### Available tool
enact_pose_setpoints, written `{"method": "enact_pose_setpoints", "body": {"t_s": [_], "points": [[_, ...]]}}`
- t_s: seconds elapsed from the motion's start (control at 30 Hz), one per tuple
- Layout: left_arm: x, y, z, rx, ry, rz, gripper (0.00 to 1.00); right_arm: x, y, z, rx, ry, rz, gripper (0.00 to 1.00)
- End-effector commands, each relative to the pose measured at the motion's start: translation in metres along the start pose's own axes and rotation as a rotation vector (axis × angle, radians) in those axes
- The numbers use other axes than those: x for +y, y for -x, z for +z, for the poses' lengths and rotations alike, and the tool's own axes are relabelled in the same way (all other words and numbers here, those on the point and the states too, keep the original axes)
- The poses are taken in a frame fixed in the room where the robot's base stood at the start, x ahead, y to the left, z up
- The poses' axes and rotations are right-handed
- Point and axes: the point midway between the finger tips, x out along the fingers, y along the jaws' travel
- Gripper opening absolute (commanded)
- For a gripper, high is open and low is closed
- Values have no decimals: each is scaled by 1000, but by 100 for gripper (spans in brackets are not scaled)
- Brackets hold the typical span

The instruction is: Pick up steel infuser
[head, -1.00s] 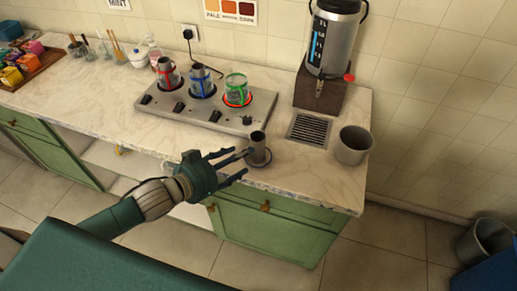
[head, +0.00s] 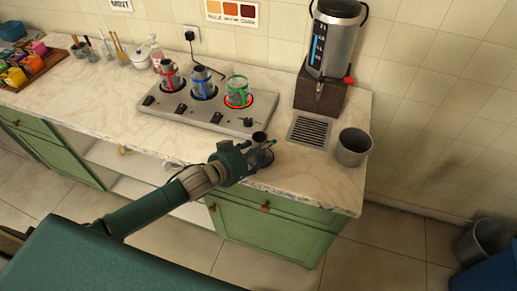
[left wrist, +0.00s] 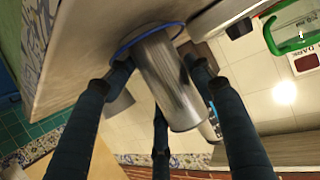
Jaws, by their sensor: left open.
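The steel infuser (head: 259,138) is a grey cylinder standing near the counter's front edge. In the left wrist view the infuser (left wrist: 172,85) spans the middle, with a blue-edged round base at its upper end. My left gripper (head: 264,153) is open at the infuser. Its dark fingers (left wrist: 160,115) lie on both sides of the cylinder and below it in that view; contact cannot be told. The gripper hides the infuser's lower part in the head view. My right gripper is not in view.
A grey warmer (head: 212,112) behind holds glasses with red, blue and green holders. A drip grate (head: 309,131), a grey cup (head: 354,147) and a steel urn (head: 335,40) are to the right. The counter's front edge (head: 300,197) lies close to the gripper.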

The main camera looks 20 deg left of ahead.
Motion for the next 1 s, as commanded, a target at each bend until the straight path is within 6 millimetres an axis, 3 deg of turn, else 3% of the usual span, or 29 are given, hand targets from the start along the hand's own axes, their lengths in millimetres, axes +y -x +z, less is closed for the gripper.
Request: {"method": "enact_pose_setpoints", "body": {"t_s": [0.13,0.27,0.3,0.77,1.0], "points": [[0,0,1,-1,0,0,52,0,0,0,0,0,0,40],[0,0,1,-1,0,0,26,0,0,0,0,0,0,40],[0,0,1,-1,0,0,23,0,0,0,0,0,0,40],[-1,2,-4,0,-1,-1,23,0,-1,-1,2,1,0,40],[-1,16,-39,6,-4,0,23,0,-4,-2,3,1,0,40]]}}
